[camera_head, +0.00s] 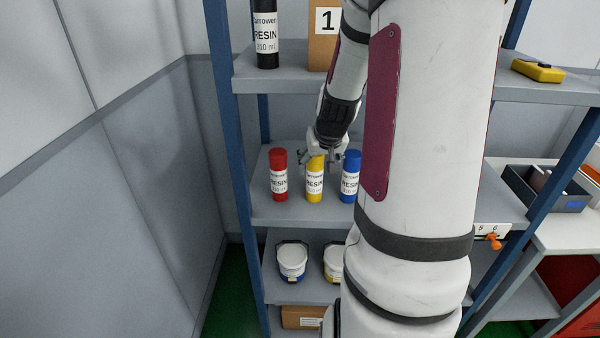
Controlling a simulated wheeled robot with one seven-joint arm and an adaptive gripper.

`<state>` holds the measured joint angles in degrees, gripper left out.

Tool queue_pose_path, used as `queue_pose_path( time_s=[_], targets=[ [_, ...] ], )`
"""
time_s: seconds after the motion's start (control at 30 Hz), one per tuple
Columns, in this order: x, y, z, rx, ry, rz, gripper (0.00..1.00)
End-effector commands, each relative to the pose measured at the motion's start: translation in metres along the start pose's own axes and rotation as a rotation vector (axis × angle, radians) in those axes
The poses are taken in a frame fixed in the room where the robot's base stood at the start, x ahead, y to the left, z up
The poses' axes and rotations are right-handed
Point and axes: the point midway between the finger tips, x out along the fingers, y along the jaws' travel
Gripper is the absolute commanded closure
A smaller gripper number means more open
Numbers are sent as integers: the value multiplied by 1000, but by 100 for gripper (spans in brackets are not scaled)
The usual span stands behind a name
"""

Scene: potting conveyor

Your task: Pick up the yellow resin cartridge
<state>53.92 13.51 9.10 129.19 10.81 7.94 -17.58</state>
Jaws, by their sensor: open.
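The yellow resin cartridge (314,185) stands upright on the middle shelf (290,211), between a red cartridge (278,176) on its left and a blue cartridge (350,178) on its right. All have white labels reading RESIN. My gripper (318,160) is open at the top of the yellow cartridge, with its fingers spread to either side. The gripper hides part of the cartridge's top. I cannot tell whether the fingers touch it.
The upper shelf (285,80) holds a black cartridge (265,35), a cardboard box (322,45) and a yellow device (538,71). White-lidded tubs (292,260) stand below. A blue rack post (229,110) is left. My arm hides the shelf's right part.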

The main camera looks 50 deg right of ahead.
Motion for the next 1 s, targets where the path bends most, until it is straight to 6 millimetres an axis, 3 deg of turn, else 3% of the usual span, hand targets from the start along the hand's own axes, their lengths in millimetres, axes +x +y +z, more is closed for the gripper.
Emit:
queue_pose_path(
  time_s=[0.23, 0.57, 1.0],
  targets=[
    [46, -1, 1, -1, -4, -2, 35],
    [67, 0, 1, -2, -2, -1, 35],
    [112, 1, 1, -2, -1, -1, 35]
  ],
)
